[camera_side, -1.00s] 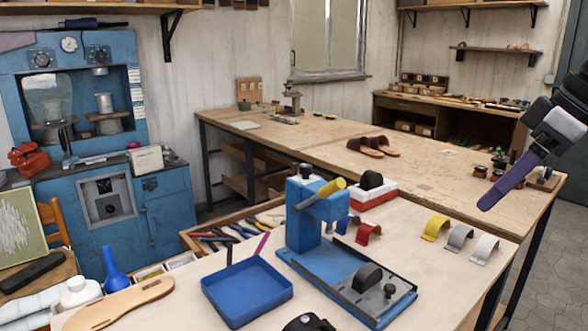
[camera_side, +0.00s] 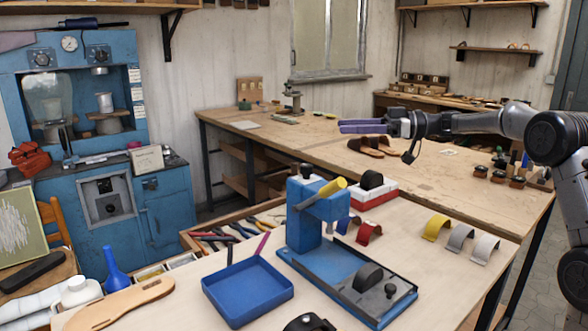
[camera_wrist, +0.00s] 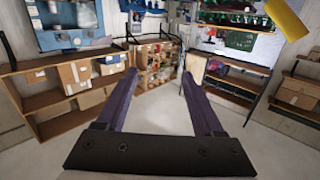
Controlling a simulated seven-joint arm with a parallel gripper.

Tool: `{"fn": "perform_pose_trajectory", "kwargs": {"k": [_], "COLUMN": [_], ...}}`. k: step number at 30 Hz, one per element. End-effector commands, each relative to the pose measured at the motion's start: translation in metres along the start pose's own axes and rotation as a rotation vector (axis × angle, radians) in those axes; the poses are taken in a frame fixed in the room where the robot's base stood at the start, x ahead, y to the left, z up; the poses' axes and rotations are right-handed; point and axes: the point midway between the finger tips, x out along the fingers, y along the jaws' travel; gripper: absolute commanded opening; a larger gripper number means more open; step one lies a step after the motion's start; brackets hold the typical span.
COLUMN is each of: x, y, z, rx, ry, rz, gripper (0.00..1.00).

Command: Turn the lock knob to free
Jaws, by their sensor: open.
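A blue bench press (camera_side: 306,228) stands on the near table, with a yellow lever handle (camera_side: 330,188) at its head. A dark knob (camera_side: 306,171) sits on top of its column. Another small dark knob (camera_side: 390,291) stands at the right end of its base, beside a black rounded block (camera_side: 367,277). I cannot tell which is the lock knob. My gripper (camera_side: 342,126), with purple fingers, is open and empty, level in the air above and beyond the press. In the wrist view the gripper (camera_wrist: 160,76) has its fingers wide apart with nothing between them.
A blue tray (camera_side: 247,291) lies left of the press. A red-and-white block (camera_side: 372,196) stands behind it. Red, yellow, grey and white curved straps (camera_side: 436,228) lie right of it. Brown sandals (camera_side: 374,146) lie on the far bench. The wrist view shows shelves with boxes (camera_wrist: 75,76).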

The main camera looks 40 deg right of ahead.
Motion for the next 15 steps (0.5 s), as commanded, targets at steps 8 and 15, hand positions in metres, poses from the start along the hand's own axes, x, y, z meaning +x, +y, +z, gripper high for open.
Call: {"fn": "perform_pose_trajectory", "kwargs": {"k": [8, 15], "x": [-0.004, 0.001], "y": [0.02, 0.021], "z": [0.074, 0.112], "rx": [-0.022, -0.032], "ry": [0.046, 0.046], "rz": [0.035, 0.033], "gripper": [0.69, 0.69]}}
